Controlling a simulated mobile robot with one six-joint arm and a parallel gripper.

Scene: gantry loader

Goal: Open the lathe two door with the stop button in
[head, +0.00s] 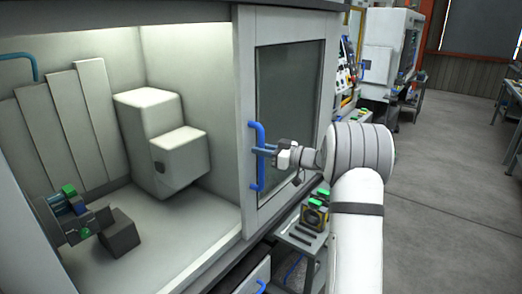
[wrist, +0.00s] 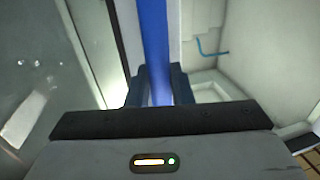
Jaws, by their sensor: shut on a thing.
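The lathe door (head: 290,110) is a light grey sliding panel with a dark window, standing at the right side of the machine's opening. The opening to its left is wide and shows the interior. A blue vertical handle (head: 256,158) is on the door's left edge. My gripper (head: 266,151) is shut on the blue handle. In the wrist view, the handle (wrist: 156,50) runs upright between the two dark fingers of my gripper (wrist: 160,88). I cannot make out a stop button or tell its state.
Inside the machine are white blocks (head: 162,140) and a dark tool holder with green parts (head: 70,212). A small stand (head: 300,245) with green-topped items is below the door, close to my arm. Another machine (head: 390,50) stands behind. The floor (head: 450,190) at right is clear.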

